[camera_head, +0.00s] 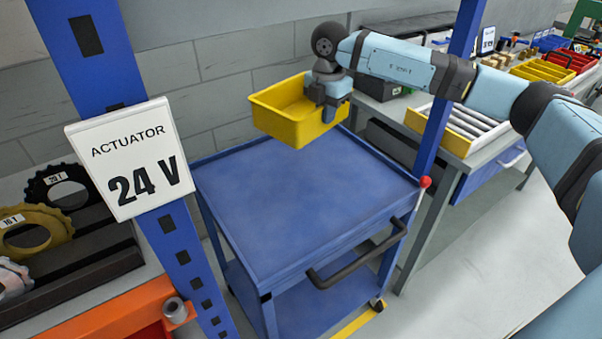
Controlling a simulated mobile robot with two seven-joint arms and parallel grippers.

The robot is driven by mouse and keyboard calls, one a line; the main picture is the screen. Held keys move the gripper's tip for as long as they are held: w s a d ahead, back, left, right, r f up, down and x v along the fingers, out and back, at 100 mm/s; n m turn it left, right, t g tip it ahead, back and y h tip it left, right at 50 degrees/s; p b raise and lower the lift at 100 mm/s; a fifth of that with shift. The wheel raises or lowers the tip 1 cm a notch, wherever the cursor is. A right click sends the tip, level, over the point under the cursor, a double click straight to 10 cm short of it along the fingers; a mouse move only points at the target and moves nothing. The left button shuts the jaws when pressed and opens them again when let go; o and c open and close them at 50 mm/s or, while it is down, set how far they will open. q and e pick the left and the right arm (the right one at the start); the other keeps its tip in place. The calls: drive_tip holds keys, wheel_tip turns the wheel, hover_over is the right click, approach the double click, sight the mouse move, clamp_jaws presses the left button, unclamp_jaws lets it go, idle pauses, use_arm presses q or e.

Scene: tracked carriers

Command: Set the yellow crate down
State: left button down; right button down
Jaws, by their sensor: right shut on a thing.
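The yellow crate (284,127) is an open, empty-looking bin in the upper middle of the head view. My right gripper (328,110) is shut on the crate's right side wall, and its arm comes in from the right. The crate appears held above the far part of a blue cart (300,205); the exact gap is hard to tell. The cart's top is flat and bare. My left gripper is not in view.
A blue post with an "ACTUATOR 24 V" sign (130,158) stands left of the cart. Gears (38,228) lie on a rack at the left. A workbench at the right holds a yellow tray of rollers (462,125) and more bins. A black handle (358,254) fronts the cart.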

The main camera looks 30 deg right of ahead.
drive_tip(key=m, duration=0.2)
drive_tip(key=m+b, duration=0.1)
hover_over(324, 190)
wheel_tip(324, 190, down, 19)
drive_tip(key=shift+f, duration=0.2)
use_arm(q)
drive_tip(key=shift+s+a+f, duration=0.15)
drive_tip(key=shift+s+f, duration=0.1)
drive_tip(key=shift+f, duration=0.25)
use_arm(e)
drive_tip(key=c, duration=1.7)
unclamp_jaws()
drive_tip(key=shift+f, duration=0.2)
drive_tip(key=shift+c, duration=0.2)
drive_tip(key=o, duration=0.4)
drive_tip(key=shift+o, duration=0.2)
drive_tip(key=shift+r, duration=0.2)
